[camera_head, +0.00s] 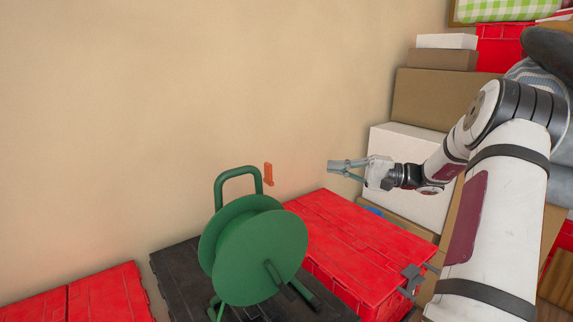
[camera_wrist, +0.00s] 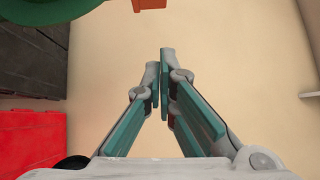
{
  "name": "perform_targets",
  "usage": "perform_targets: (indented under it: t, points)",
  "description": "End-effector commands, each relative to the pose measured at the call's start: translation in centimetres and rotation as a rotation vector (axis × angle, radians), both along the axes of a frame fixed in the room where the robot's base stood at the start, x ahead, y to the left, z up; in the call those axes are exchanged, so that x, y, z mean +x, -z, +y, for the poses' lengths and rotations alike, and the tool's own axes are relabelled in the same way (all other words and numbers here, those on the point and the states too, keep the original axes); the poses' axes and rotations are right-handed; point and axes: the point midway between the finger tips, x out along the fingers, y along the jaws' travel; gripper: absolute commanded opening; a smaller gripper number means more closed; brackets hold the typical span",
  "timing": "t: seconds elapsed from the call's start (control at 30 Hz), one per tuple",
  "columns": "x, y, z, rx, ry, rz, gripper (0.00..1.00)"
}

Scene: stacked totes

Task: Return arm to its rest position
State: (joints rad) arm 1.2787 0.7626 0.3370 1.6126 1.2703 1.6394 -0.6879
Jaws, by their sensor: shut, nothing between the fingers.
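My gripper (camera_head: 332,166) is in the air above the red tote (camera_head: 350,240), to the right of the green cable reel, in the head view. In the wrist view its two fingers (camera_wrist: 164,88) come together at the tips with nothing between them. My white arm reaches in from the right side of the head view.
A green cable reel (camera_head: 240,262) stands on a dark tote (camera_head: 180,270). An orange piece (camera_head: 268,173) shows against the beige wall (camera_head: 120,110). Another red tote (camera_head: 90,295) is at lower left. Cardboard boxes (camera_head: 440,98) and a white box (camera_head: 390,145) are stacked at right.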

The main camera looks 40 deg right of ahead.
Motion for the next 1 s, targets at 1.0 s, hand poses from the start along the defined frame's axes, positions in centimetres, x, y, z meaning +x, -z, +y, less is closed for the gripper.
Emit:
perform_targets:
  t: [1.0]
  points:
    - [-13.7, -1.8, 32.0, -0.790, -0.609, 0.600, 0.00]
